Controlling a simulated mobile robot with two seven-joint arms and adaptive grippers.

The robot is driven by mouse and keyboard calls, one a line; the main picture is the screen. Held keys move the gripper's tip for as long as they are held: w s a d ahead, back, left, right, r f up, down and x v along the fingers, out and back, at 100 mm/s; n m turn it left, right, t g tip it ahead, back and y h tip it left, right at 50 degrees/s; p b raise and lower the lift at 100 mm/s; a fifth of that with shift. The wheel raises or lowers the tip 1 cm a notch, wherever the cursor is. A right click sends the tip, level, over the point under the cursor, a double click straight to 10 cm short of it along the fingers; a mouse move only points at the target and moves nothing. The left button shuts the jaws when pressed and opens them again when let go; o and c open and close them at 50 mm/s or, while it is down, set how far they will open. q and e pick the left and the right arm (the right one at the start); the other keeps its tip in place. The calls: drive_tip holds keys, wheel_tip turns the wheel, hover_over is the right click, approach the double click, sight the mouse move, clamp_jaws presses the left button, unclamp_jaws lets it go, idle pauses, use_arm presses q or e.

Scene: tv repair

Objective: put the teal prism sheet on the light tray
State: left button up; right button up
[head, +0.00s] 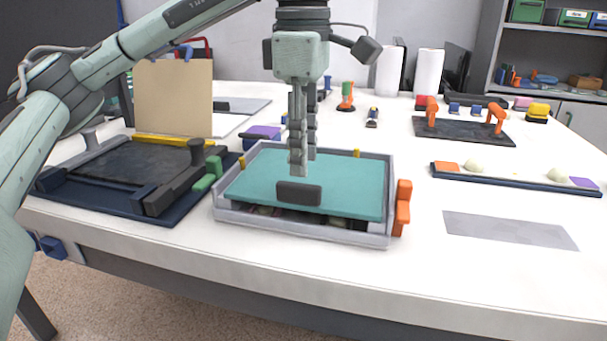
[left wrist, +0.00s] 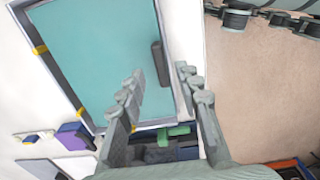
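The teal prism sheet (head: 335,182) lies flat over the light tray (head: 390,170), a grey frame with an orange grip on its right side. Dark parts show in the gap under the sheet's front edge. A black handle (head: 299,194) sits near the sheet's front edge; it also shows in the left wrist view (left wrist: 160,64). My left gripper (head: 299,170) points straight down over the sheet, just above or behind the handle. In the left wrist view its fingers (left wrist: 161,78) are apart, with the handle in line with the gap. My right gripper is out of view.
A dark navy tray (head: 120,203) with a black panel and clamps stands close on the left. A tan board (head: 173,98) stands behind it. A long tray (head: 515,181) and a flat grey mat (head: 510,230) lie to the right. White table shows bare between them.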

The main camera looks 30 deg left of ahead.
use_arm(q)
wheel_tip(320, 180, up, 6)
drive_tip(key=p, duration=0.2)
drive_tip(key=shift+r, duration=0.15)
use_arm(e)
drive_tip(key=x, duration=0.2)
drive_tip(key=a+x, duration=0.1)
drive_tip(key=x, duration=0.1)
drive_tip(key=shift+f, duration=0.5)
